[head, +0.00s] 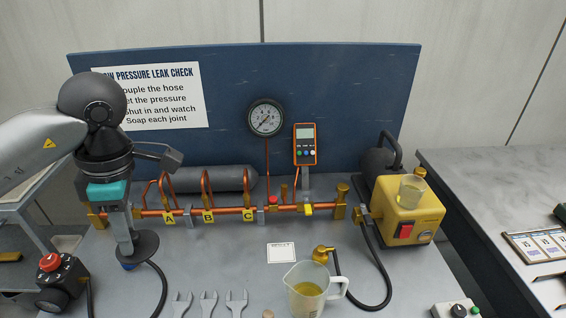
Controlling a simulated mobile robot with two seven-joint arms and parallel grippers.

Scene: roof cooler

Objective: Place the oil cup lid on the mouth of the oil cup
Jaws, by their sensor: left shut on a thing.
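The oil cup (411,189) is a small clear cup with pale yellow liquid, standing on top of the yellow pump (405,222) at the right. Its mouth looks uncovered. My left gripper (127,250) points down at the left of the bench and is shut on a dark round disc, which looks like the oil cup lid (143,246). The lid is far left of the cup. The fingers hide its middle, and I cannot tell whether it touches the bench. My right gripper is not in view.
A copper manifold (230,211) with a red-and-yellow valve crosses the bench between lid and pump. A pressure gauge (266,118) and an orange meter (305,145) stand above it. A black hose (378,275) curves near the pump.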

